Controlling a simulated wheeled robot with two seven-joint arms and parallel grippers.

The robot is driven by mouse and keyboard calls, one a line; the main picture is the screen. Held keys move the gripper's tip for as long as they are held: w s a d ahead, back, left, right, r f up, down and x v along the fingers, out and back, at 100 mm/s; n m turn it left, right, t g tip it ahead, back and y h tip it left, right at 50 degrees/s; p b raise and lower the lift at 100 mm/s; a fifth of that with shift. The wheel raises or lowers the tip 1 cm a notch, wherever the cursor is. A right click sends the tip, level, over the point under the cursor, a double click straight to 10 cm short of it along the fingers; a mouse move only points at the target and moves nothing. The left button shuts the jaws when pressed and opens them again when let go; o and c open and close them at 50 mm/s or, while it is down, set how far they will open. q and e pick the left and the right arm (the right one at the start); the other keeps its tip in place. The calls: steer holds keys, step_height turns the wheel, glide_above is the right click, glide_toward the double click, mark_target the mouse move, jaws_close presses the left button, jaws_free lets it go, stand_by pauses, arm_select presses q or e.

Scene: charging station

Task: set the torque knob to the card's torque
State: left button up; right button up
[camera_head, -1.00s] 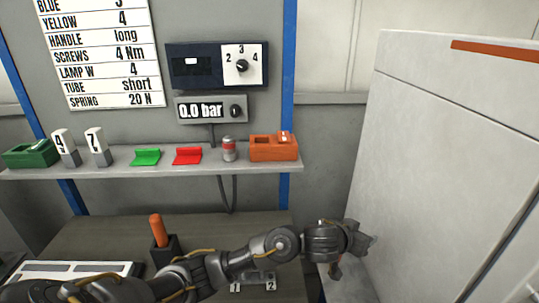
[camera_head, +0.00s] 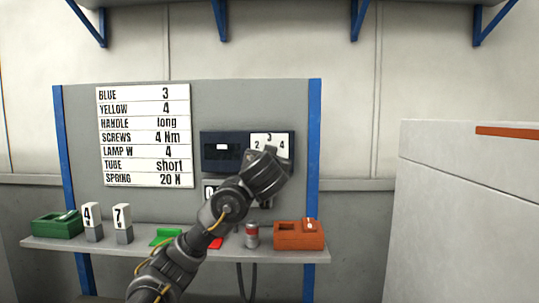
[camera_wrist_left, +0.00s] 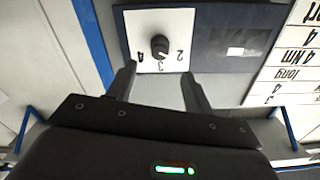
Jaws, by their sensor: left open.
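The black torque knob (camera_wrist_left: 159,47) sits on a white dial plate (camera_wrist_left: 172,22) marked 2, 3, 4. In the left wrist view it shows just beyond and between my fingertips, apart from them. Its pointer is too small to read surely. In the head view my gripper hides the knob; the plate's top (camera_head: 270,138) shows. The card (camera_head: 145,136) on the wall panel reads SCREWS 4 Nm. My left gripper (camera_head: 268,153) is open and empty in front of the dial; its fingers also show in the left wrist view (camera_wrist_left: 158,72). My right gripper is not in view.
Below the dial is a pressure display, mostly hidden by my arm. The shelf (camera_head: 60,244) holds a green box (camera_head: 58,225), blocks marked 4 (camera_head: 92,220) and 7 (camera_head: 123,222), a can (camera_head: 252,236) and an orange box (camera_head: 299,235). A white cabinet (camera_head: 460,200) stands right.

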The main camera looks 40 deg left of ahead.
arm_select(q)
steer(key=shift+p+x, duration=1.55)
steer(key=shift+x, duration=3.25)
steer(key=c, duration=1)
